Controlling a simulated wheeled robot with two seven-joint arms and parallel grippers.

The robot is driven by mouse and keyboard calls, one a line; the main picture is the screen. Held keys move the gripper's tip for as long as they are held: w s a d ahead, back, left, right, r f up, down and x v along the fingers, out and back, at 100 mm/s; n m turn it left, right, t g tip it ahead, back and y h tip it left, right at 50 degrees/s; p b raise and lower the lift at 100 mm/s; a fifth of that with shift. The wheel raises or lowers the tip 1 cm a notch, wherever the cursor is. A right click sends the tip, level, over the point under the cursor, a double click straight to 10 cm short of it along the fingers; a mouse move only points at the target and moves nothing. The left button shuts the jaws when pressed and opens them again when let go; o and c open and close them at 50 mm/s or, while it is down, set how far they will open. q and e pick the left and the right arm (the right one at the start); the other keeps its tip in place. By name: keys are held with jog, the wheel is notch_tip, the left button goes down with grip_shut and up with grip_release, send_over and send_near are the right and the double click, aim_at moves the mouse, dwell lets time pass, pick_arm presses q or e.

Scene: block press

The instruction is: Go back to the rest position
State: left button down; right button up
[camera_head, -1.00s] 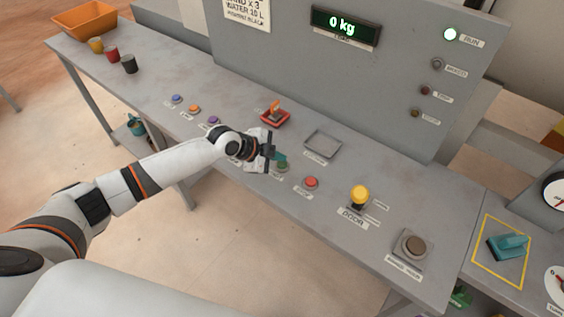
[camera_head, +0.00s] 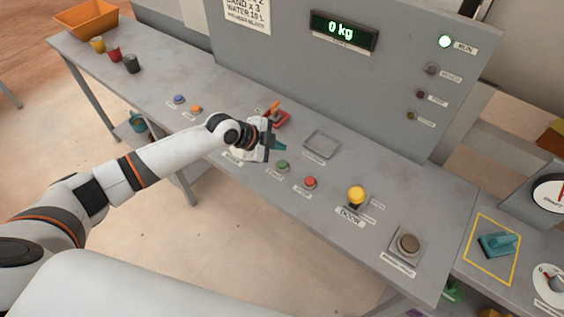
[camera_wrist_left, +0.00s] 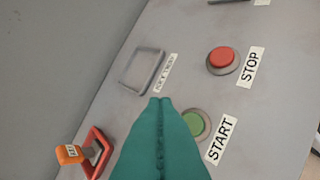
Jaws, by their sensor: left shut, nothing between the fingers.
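My left gripper (camera_head: 279,147) is above the grey console table, just up and left of the green START button (camera_head: 282,166) in the head view. Its teal fingers are shut with nothing between them; they also show in the left wrist view (camera_wrist_left: 160,106). There the green START button (camera_wrist_left: 194,123) is partly hidden behind the fingers. The red STOP button (camera_head: 310,183) lies to the right and also shows in the left wrist view (camera_wrist_left: 222,58). My right gripper does not show.
A red-framed orange switch (camera_head: 277,117) and a shallow grey tray (camera_head: 321,144) are close to the gripper. A yellow DOOR knob (camera_head: 356,195) stands farther right. The upright panel (camera_head: 290,60) rises behind, its display reading 0 kg. Three small cups and an orange bin (camera_head: 88,20) are far left.

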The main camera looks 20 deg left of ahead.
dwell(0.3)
pick_arm(q)
jog(key=n+g, duration=0.1)
send_over(293, 198)
notch_tip(293, 198, down, 3)
jog(key=shift+r, duration=0.1)
jog(key=s+d+n, duration=0.2)
jog(key=s+n, duration=0.1)
jog(key=s, duration=0.5)
jog(key=s+a+r+n+g+y, duration=0.1)
jog(key=s+a+n+y, duration=0.2)
jog(key=s+a+n, duration=0.4)
jog(key=s+a+n+g+y, duration=0.1)
jog(key=s+a+n+y, duration=0.25)
jog(key=s, duration=0.55)
notch_tip(293, 198, down, 29)
jog(key=s+a+n+g+b, duration=0.1)
jog(key=s+b, duration=0.1)
jog(key=s+a+f+g+b, duration=0.1)
jog(key=s+a+f+b, duration=0.1)
jog(key=s+f, duration=1.3)
notch_tip(293, 198, down, 2)
jog(key=shift+s+a+g, duration=0.3)
jog(key=shift+s+a, duration=0.1)
jog(key=shift+a, duration=0.1)
